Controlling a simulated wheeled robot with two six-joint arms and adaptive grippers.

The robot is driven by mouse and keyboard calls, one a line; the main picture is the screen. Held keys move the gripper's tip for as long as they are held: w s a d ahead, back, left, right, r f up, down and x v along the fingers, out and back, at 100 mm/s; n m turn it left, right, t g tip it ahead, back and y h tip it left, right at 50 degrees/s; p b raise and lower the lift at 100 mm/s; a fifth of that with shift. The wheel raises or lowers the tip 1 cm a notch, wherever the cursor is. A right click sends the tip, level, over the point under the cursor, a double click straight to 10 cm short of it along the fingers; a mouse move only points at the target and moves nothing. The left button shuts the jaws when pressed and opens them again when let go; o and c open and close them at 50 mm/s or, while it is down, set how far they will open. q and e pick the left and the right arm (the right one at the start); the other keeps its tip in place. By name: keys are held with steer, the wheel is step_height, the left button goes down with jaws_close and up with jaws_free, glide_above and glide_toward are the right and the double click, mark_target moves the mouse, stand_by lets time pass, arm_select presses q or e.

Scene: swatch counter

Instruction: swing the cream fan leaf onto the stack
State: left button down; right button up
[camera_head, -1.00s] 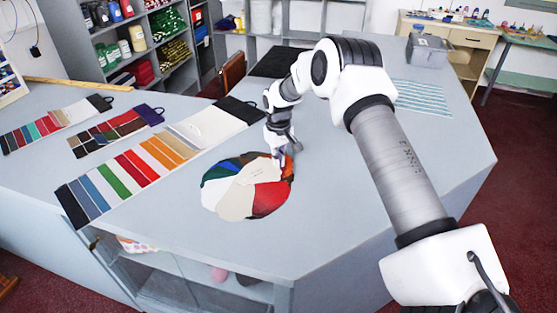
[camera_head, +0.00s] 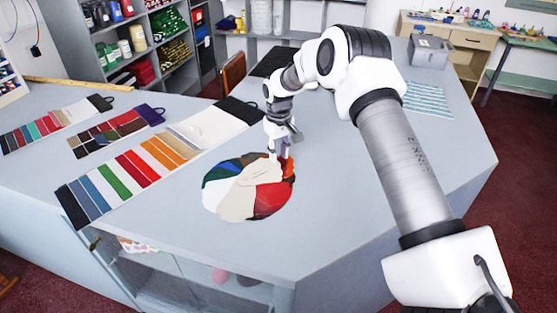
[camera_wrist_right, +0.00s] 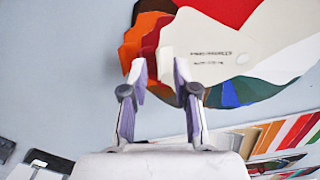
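The fan of colour leaves (camera_head: 271,201) lies spread in a round shape on the counter, with red, orange, brown, blue and green leaves. The cream leaf (camera_head: 262,174) lies on top of it, with other pale leaf area below it. In the right wrist view the cream leaf (camera_wrist_right: 207,48) carries small dark print. My right gripper (camera_head: 284,155) points down at the fan's upper right edge. In the wrist view its two fingers (camera_wrist_right: 153,72) are apart, with orange and red leaf edges showing beyond the gap. The right finger overlaps the cream leaf's narrow end; contact is unclear. My left gripper is out of view.
Several striped swatch cards (camera_head: 143,164) lie left of the fan. A black sheet (camera_head: 272,62) lies behind, a blue striped sheet (camera_head: 427,99) and a grey bin (camera_head: 429,50) at the back right. The counter in front and right of the fan is clear.

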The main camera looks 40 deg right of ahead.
steer(key=shift+r, duration=2.3)
